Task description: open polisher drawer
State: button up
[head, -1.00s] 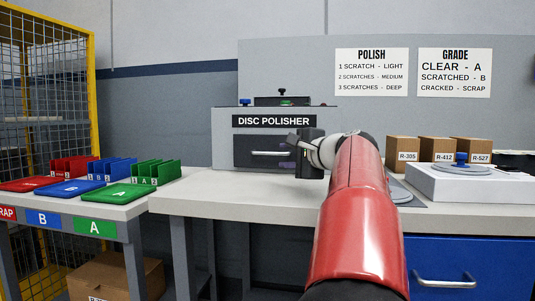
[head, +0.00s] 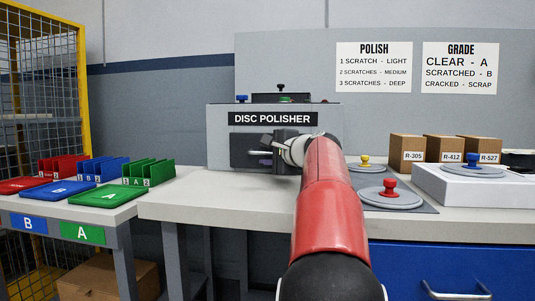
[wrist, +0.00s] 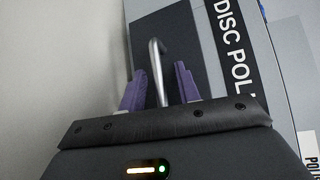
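The grey disc polisher (head: 219,136) stands at the back of the bench, with a "DISC POLISHER" label above its dark drawer front (head: 240,141). The drawer looks shut in the head view. My gripper (head: 268,152) is in front of the drawer and hides part of it and most of its handle. In the wrist view, my gripper (wrist: 158,85) is open, with one purple finger on each side of the metal bar handle (wrist: 156,65). Gaps show between the bar and both fingers. The drawer front (wrist: 177,38) lies just beyond the fingertips.
Discs with a yellow knob (head: 365,161) and a red knob (head: 390,188) lie right of my arm. A white box (head: 470,188) and cardboard boxes (head: 443,149) stand farther right. Coloured trays (head: 110,195) and racks fill the left table. Bench (head: 190,207) left of my arm is clear.

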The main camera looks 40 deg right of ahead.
grip_shut()
dwell(0.3)
